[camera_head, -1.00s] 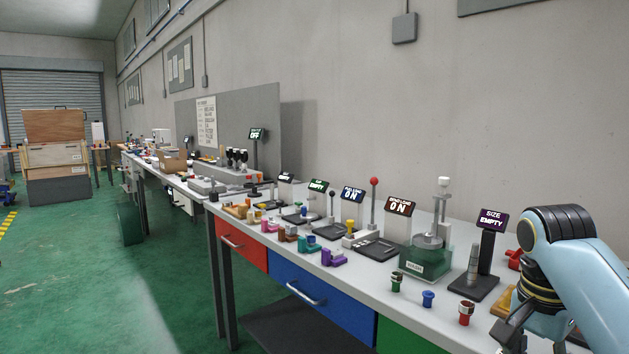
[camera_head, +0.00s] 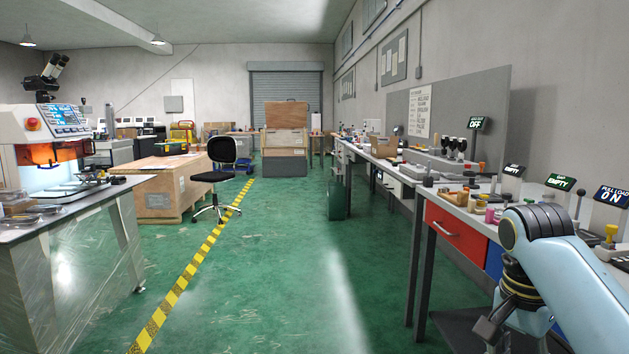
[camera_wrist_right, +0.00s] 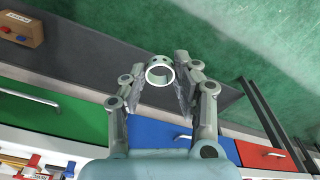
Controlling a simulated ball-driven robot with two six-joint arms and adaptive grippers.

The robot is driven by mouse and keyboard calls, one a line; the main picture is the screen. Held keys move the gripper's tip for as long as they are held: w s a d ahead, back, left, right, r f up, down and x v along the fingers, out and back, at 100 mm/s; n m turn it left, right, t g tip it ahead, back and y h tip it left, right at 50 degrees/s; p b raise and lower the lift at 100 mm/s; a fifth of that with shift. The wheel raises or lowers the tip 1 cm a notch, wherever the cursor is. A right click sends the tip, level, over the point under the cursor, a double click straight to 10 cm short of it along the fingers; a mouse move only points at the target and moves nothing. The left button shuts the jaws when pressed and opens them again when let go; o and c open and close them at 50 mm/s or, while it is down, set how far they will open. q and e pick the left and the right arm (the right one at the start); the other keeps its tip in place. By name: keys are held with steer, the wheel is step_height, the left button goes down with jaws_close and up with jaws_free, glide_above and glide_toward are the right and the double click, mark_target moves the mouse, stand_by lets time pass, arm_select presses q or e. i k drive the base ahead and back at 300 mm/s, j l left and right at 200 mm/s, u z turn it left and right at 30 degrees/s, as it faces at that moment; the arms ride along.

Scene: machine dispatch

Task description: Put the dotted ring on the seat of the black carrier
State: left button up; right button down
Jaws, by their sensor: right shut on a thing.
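In the right wrist view a pale grey-green ring (camera_wrist_right: 160,62) with dark dots on its rim sits between the fingertips of my right gripper (camera_wrist_right: 161,82). The gripper is shut on it, with the ring's open bore facing the camera. In the head view my right gripper (camera_head: 494,332) is low at the right, in front of the bench, and the ring cannot be made out there. My left gripper is not in view. I cannot pick out the black carrier in these frames.
The workbench (camera_head: 454,208) with small parts and display signs runs along the right wall. A black office chair (camera_head: 215,176), a wooden crate (camera_head: 160,198) and a machine table (camera_head: 60,215) stand at the left. The green floor between is clear, with a yellow-black stripe (camera_head: 190,275).

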mark_target(88, 168)
steer(key=i+j+u, duration=0.45)
steer(key=i+u, duration=0.25)
steer(key=i, duration=0.15)
steer(key=i+u, duration=0.3)
steer(key=i, duration=0.15)
steer(key=i+z, duration=0.1)
steer(key=i, duration=0.65)
steer(key=i+j+z, duration=0.1)
steer(key=i, duration=0.7)
steer(key=i+j+z, duration=0.1)
steer(key=i, duration=0.65)
steer(key=i+u, duration=0.3)
steer(key=i, duration=0.3)
steer(key=i+l+u, duration=0.1)
steer(key=i+u, duration=0.25)
steer(key=i, duration=0.2)
steer(key=i+l+u, duration=0.3)
steer(key=i, duration=0.3)
